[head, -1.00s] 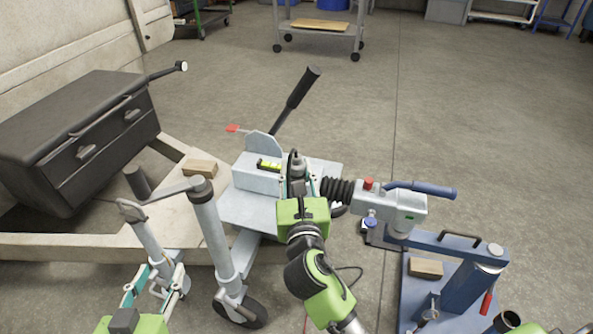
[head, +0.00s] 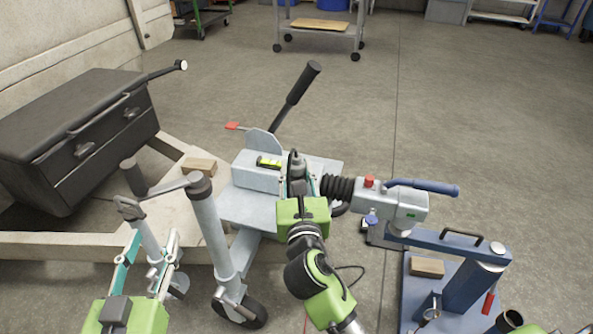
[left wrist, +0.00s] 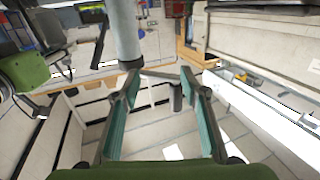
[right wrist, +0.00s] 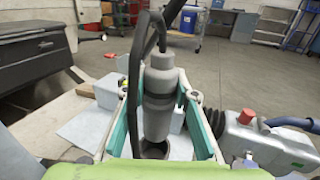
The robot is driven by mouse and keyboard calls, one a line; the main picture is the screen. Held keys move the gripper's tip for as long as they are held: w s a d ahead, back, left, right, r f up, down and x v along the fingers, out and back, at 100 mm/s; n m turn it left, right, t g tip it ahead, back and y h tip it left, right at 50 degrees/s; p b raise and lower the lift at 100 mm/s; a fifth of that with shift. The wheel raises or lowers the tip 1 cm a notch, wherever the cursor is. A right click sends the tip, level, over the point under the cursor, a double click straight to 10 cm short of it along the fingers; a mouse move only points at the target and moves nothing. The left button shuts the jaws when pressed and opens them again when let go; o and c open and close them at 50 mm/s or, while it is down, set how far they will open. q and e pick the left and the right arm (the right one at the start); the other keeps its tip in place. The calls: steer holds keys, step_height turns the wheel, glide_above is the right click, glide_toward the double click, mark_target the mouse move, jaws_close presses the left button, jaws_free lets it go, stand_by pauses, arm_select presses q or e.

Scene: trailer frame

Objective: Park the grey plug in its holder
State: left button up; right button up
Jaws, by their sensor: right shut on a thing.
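The grey plug (right wrist: 158,95) is upright between the fingers of my right gripper (right wrist: 160,100), which is shut on it. A black cable rises from its top. Its lower end is at a dark round socket-like ring (right wrist: 152,149); I cannot tell whether it sits inside or just above it. In the head view the plug (head: 297,165) is over the trailer's grey drawbar plate, partly hidden by my right gripper (head: 300,190). My left gripper (head: 152,240) is open and empty near the jockey wheel's crank; it also shows in the left wrist view (left wrist: 161,75).
The jockey wheel post (head: 213,235) stands between my arms. Right of the plug are the black bellows (head: 337,188) and coupling head with blue handle (head: 420,188), above a blue stand (head: 465,285). A black lever (head: 297,95) rises behind. A black box (head: 75,130) stands left.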

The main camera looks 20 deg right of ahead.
steer(key=shift+f+b, duration=0.4)
steer(key=shift+b, duration=0.15)
steer(key=shift+f+b, duration=0.4)
steer(key=shift+f, duration=0.35)
arm_select(q)
steer(key=s+r+t+h, duration=0.2)
steer(key=r+t, duration=0.4)
steer(key=r, duration=0.6)
steer(key=shift+s+d+r+t+b, duration=0.2)
steer(key=shift+s+d+t+b, duration=0.2)
steer(key=shift+s, duration=0.35)
arm_select(e)
steer(key=shift+f, duration=0.6)
arm_select(q)
steer(key=shift+w+f, duration=0.15)
steer(key=shift+f, duration=0.05)
steer(key=shift+w+f+g, duration=0.2)
steer(key=shift+f+g, duration=0.05)
steer(key=shift+g, duration=0.05)
steer(key=shift+w+f, duration=0.15)
steer(key=shift+f, duration=0.1)
steer(key=shift+f+p, duration=0.1)
steer(key=shift+p, duration=0.2)
